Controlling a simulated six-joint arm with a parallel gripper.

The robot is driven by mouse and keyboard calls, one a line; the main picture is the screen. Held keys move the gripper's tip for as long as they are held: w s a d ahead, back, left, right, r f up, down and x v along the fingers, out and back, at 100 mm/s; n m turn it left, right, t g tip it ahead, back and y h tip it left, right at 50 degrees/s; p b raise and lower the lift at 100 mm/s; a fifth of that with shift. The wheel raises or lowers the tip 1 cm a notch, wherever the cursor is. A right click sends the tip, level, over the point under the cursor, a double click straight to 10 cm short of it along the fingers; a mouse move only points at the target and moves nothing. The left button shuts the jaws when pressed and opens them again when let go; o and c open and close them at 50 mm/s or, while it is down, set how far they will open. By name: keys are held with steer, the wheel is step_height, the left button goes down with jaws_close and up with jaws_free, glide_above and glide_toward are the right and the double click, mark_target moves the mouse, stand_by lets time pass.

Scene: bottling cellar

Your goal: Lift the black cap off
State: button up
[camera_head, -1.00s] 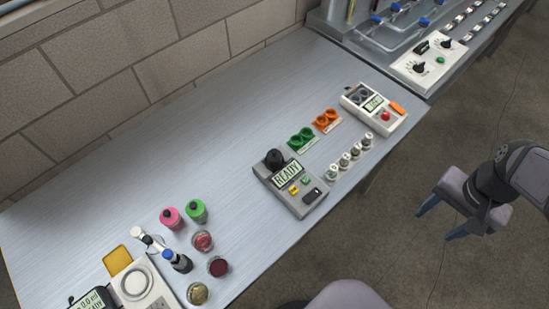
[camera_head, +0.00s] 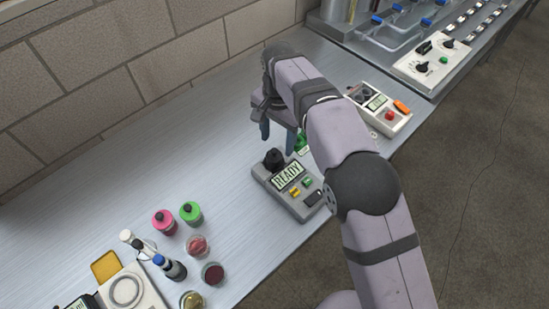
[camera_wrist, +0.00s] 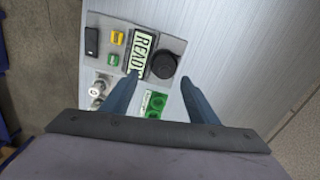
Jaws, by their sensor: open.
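The black cap (camera_head: 273,158) sits on top of the left rear end of a grey instrument (camera_head: 292,192) whose display reads READY. In the wrist view the round black cap (camera_wrist: 163,65) lies just beyond my fingertips, roughly between their lines and beside the display. My gripper (camera_head: 278,134) is open and empty, with its fingers pointing down, above and behind the instrument. In the wrist view the two fingers of my gripper (camera_wrist: 160,76) are spread wide apart. The cap and the fingers do not appear to touch.
A green holder (camera_wrist: 152,104) lies close to my fingers, mostly hidden by my arm in the head view. The table's back left is clear.

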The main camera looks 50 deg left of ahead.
mark_target(274, 150)
steer(key=shift+s+a+f, duration=0.1)
steer(key=shift+s+a, duration=0.2)
steer(key=shift+s, duration=0.05)
steer(key=shift+w+a+f+p, duration=0.1)
steer(key=shift+f+p, duration=0.8)
steer(key=shift+f, duration=0.95)
steer(key=shift+w+f+p, duration=0.1)
steer(key=shift+f+p, duration=0.75)
steer(key=shift+f, duration=0.95)
steer(key=c, duration=1)
